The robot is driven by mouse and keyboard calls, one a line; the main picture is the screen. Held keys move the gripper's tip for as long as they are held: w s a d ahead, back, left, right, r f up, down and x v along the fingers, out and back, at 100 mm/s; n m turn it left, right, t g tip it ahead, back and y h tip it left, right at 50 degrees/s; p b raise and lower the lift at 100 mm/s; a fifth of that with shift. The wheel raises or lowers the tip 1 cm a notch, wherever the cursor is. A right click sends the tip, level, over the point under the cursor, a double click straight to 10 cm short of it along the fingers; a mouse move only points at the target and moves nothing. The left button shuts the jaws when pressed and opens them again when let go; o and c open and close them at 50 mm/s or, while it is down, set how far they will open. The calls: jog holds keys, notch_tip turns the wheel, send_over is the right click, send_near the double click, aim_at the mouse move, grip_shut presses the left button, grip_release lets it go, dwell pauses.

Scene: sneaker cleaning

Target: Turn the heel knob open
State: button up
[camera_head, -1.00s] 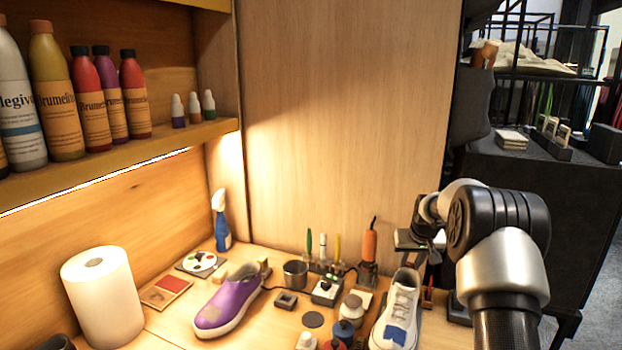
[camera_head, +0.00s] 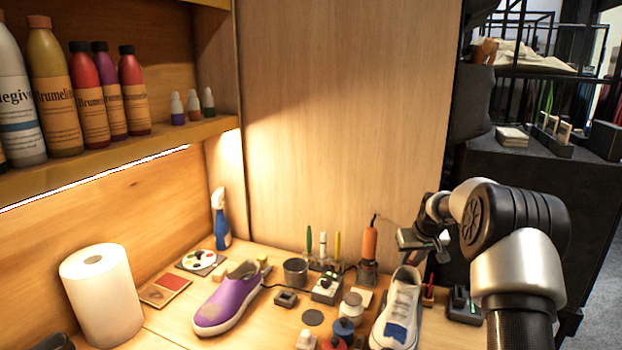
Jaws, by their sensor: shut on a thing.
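A white sneaker (camera_head: 402,310) with a blue patch on its toe stands at the front right of the bench, its heel toward the back. My gripper (camera_head: 438,256) is just behind and right of its heel, beneath my wrist. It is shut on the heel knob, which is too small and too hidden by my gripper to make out. I cannot tell how far the knob is turned.
A purple shoe (camera_head: 228,298) lies at left centre. An orange-handled tool (camera_head: 370,240) stands close left of my gripper. A black box (camera_head: 463,304) sits right of the sneaker. Jars (camera_head: 346,328) crowd its left side.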

jog(key=o, duration=0.7)
jog(key=shift+w+r, duration=0.2)
jog(key=shift+r, duration=0.05)
jog(key=shift+o, duration=0.6)
jog(key=shift+s+f, duration=0.1)
jog(key=shift+f, duration=0.05)
jog(key=shift+s+r+p, duration=0.1)
jog(key=shift+r+p, duration=1.45)
jog(key=shift+r, duration=0.9)
